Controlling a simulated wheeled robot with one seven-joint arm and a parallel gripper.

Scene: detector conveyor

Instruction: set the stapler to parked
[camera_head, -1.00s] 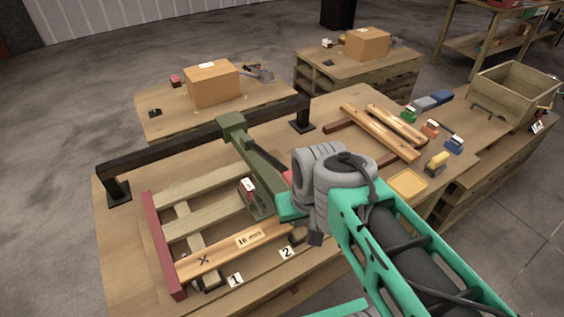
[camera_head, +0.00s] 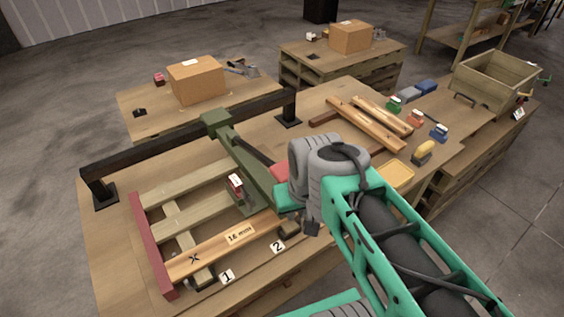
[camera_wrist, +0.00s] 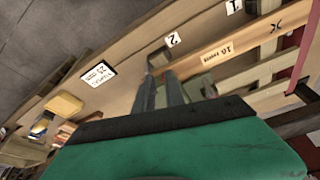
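The stapler seems to be the green arm (camera_head: 241,158) reaching from a black rail over the wooden pallet frame (camera_head: 186,193); I cannot be sure. A red-and-white block (camera_head: 236,184) sits near its front end. No parked mark is readable. My gripper (camera_head: 311,229) hangs at the front right of the arm, whose right side my wrist partly hides. In the wrist view my gripper (camera_wrist: 159,77) shows two grey fingers apart, with nothing clearly between them. A dark block (camera_wrist: 158,57), near label 2, lies just beyond the tips; it also shows in the head view (camera_head: 290,229).
The black rail (camera_head: 180,134) stands on two posts across the table. A wooden crate (camera_head: 494,82) stands farther right. Labels 1 (camera_head: 227,276) and 2 (camera_head: 277,247) mark the front edge.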

